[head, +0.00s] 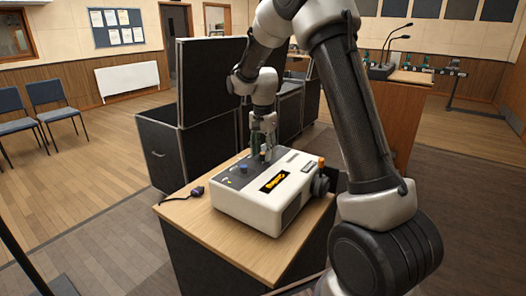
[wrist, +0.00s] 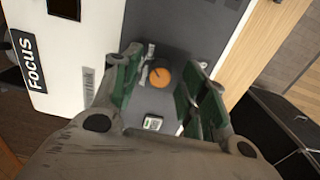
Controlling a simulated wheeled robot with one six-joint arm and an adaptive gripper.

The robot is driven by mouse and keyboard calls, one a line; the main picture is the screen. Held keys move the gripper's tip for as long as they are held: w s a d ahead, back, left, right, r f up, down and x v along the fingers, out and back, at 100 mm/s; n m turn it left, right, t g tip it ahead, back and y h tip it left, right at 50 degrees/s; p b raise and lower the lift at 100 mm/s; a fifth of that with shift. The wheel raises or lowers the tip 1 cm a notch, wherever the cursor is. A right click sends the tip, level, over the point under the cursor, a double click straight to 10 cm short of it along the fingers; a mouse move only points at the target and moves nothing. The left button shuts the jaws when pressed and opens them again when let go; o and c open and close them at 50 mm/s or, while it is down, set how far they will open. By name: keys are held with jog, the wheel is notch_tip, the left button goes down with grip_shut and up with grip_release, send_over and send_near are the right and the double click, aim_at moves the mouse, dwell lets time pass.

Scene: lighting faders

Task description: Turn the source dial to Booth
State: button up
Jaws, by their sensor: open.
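A white box-shaped device (head: 262,215) with a dark grey top panel stands on a wooden-topped stand. My gripper (head: 263,150) points down over that panel, at its far side. In the wrist view, a round orange dial (wrist: 160,75) with a dark pointer line lies between the green-padded fingers of my gripper (wrist: 163,80). The fingers are open, one on each side of the dial, with gaps visible. A small pale display or label (wrist: 153,123) is beside the dial. No readable "Booth" or source marking shows. In the head view, my gripper mostly hides the dial.
A blue knob (head: 243,168) is on the panel left of my gripper. A dark plug (head: 196,191) lies on the wooden top (head: 180,211). Black cases (head: 158,152) stand close behind. The device's side bears a "Focus" label (wrist: 32,62).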

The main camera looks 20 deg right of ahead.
grip_shut()
jog(key=shift+n, duration=0.4)
jog(key=n, duration=1.7)
dwell(0.7)
